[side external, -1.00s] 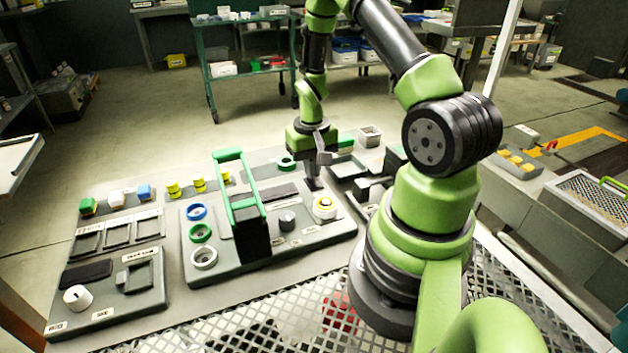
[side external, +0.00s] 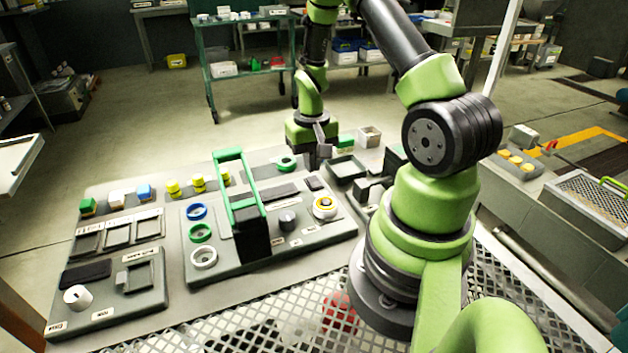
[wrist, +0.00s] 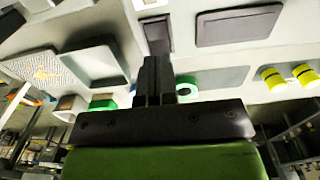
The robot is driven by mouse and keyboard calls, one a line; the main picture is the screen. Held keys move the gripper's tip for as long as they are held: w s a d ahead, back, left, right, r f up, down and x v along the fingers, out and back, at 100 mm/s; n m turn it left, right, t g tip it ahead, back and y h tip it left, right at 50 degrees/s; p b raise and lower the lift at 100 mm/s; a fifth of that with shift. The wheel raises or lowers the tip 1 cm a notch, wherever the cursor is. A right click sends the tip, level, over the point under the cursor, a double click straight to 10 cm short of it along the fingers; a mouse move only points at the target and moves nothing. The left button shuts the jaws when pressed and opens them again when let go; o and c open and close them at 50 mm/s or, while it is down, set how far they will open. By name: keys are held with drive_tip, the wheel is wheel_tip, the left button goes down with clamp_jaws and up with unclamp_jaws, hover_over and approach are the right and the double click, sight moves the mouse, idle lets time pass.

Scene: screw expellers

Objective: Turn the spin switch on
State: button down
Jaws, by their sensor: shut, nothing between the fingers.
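My gripper (side external: 316,165) is shut and empty, raised above the back right part of the middle grey panel (side external: 290,255). In the wrist view its dark fingers (wrist: 152,65) are together, just short of a small dark rectangular switch (wrist: 157,35). This switch also shows in the side view (side external: 315,183), just below the fingers, and a gap seems to separate them. Its position, on or off, is too small to tell. A dark grey knob (side external: 287,220) and a white round button with a yellow ring (side external: 325,207) stand nearer the front. The panel labels are too blurred to read.
A tall green-and-black handle (side external: 243,205) rises from the panel left of my gripper. A green ring (side external: 286,163) lies close to the fingers. A left panel holds a white knob (side external: 77,297). Trays (side external: 347,167) lie to the right.

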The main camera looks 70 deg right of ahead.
drive_tip(key=shift+r, duration=2.35)
drive_tip(key=shift+a+r, duration=0.1)
drive_tip(key=shift+r, duration=0.05)
wheel_tip(320, 180, up, 7)
drive_tip(key=n+t, duration=0.1)
hover_over(311, 179)
drive_tip(key=w+a, duration=0.2)
drive_tip(key=a, duration=0.2)
drive_tip(key=a+r+t, duration=0.2)
drive_tip(key=a+r, duration=0.3)
drive_tip(key=r, duration=0.1)
drive_tip(key=s+a+r+n+t+y, duration=0.2)
drive_tip(key=s+a+r+n+t, duration=0.2)
drive_tip(key=s+a+r, duration=0.4)
drive_tip(key=s+a, duration=0.2)
drive_tip(key=a, duration=0.1)
drive_tip(key=shift+s, duration=0.25)
